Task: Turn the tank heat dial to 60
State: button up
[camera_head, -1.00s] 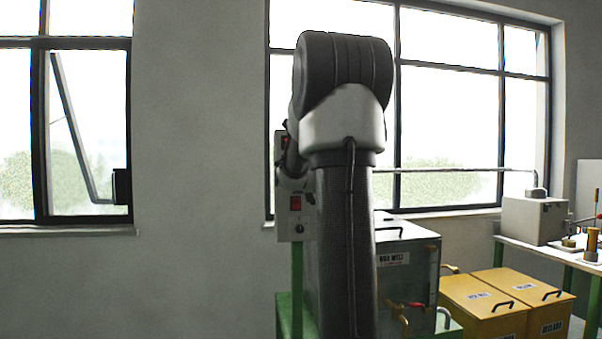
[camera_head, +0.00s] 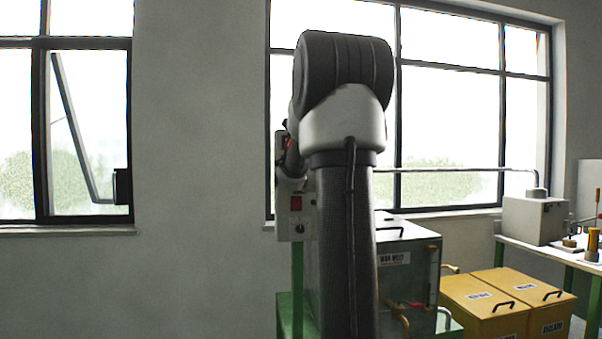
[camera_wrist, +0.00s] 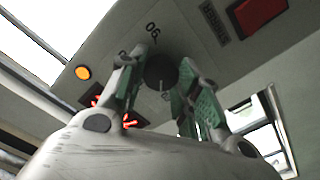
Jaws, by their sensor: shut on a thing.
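The dial (camera_wrist: 158,74) is a round dark knob on a grey control panel (camera_wrist: 205,62), with printed marks around it. A short pale line shows at its lower edge. In the wrist view my gripper (camera_wrist: 160,70) has its green-padded fingers on either side of the knob and is shut on it. I cannot read the pointer's setting surely. In the head view the panel (camera_head: 284,228) shows left of my arm. My arm and wrist hide the gripped dial there.
A red switch (camera_wrist: 257,12) and an orange lamp (camera_wrist: 82,72) sit on the panel near the dial. Red lit digits (camera_wrist: 131,121) show partly behind my gripper. A grey tank (camera_head: 408,270) stands right of my arm, with yellow bins (camera_head: 485,305) beyond.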

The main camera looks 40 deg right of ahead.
jog(key=shift+n, duration=0.9)
jog(key=shift+f, duration=0.1)
jog(key=o, duration=1)
jog(key=v, duration=1.2)
